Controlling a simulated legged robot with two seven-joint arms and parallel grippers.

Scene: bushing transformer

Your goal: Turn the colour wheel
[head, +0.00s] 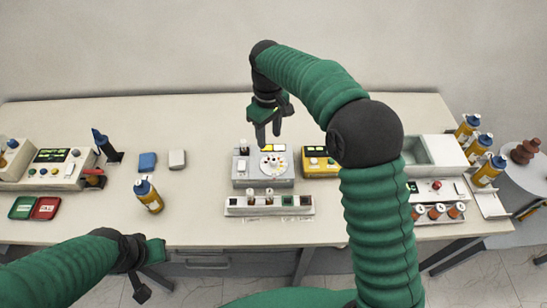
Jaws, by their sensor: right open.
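The colour wheel (272,166) is a round pale disc with small coloured spots, on top of a grey device (241,178) in the middle of the table. My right gripper (269,138) is open and empty, pointing down just above and behind the wheel in the picture; it does not appear to touch it. My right arm arches over from the right. My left gripper (150,274) is low at the left, in front of the table's front edge and far from the wheel. Its jaw opening is unclear.
A rack with small vials (235,208) stands in front of the device, and a yellow instrument (318,164) to its right. A blue-capped bottle (149,196) stands to the left. Other bottles and a grey bin (440,152) are at the right. Table space between bottle and device is clear.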

